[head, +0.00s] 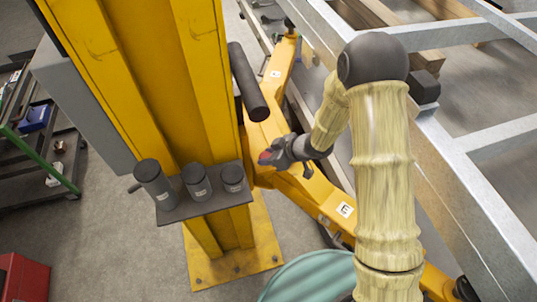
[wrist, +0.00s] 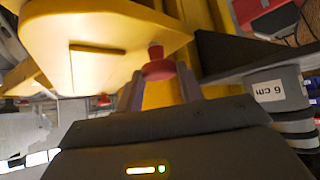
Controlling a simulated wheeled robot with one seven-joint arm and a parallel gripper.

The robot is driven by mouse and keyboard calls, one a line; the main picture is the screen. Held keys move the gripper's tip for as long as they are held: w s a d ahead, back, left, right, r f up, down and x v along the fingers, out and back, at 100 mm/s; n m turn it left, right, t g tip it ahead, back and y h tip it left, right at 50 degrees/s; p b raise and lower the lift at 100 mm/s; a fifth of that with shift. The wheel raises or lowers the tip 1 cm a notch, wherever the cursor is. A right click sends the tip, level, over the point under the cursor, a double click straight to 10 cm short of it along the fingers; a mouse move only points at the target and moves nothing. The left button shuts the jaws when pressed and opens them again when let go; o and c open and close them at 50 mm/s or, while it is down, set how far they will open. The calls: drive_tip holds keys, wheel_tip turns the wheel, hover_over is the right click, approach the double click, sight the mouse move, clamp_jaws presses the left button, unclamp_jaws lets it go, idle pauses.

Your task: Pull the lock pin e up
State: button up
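A lock pin with a red knob (wrist: 158,69) and a short red stem shows in the wrist view, beside a yellow lift arm (wrist: 100,40). In the head view a bit of its red (head: 264,156) shows at my gripper's tips, near the yellow post. A yellow arm (head: 322,206) there bears the label E (head: 345,209). My gripper (head: 275,153) is at the knob, its fingers (wrist: 160,85) on either side of it. The fingers are apart, with the knob between their tips. I cannot tell whether they touch it.
A dark shelf (head: 205,207) with several grey cylinders (head: 195,183) is fixed to the yellow post (head: 160,80). One cylinder reads 6 cm (wrist: 275,92). A black cylinder (head: 247,82) hangs above the arms. The trailer frame (head: 480,135) lies right; a teal drum (head: 310,280) stands below.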

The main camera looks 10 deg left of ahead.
sight(268, 156)
clamp_jaws()
wheel_tip(268, 156, up, 3)
drive_tip(key=p, duration=0.3)
drive_tip(key=shift+r, duration=0.2)
drive_tip(key=shift+w, duration=0.15)
drive_tip(key=shift+a+r, duration=0.1)
drive_tip(key=o, duration=0.8)
unclamp_jaws()
drive_tip(key=p+v, duration=0.1)
drive_tip(key=v, duration=1.6)
drive_tip(key=shift+s+d+r, duration=0.15)
drive_tip(key=shift+s+d, duration=0.05)
drive_tip(key=shift+d, duration=0.05)
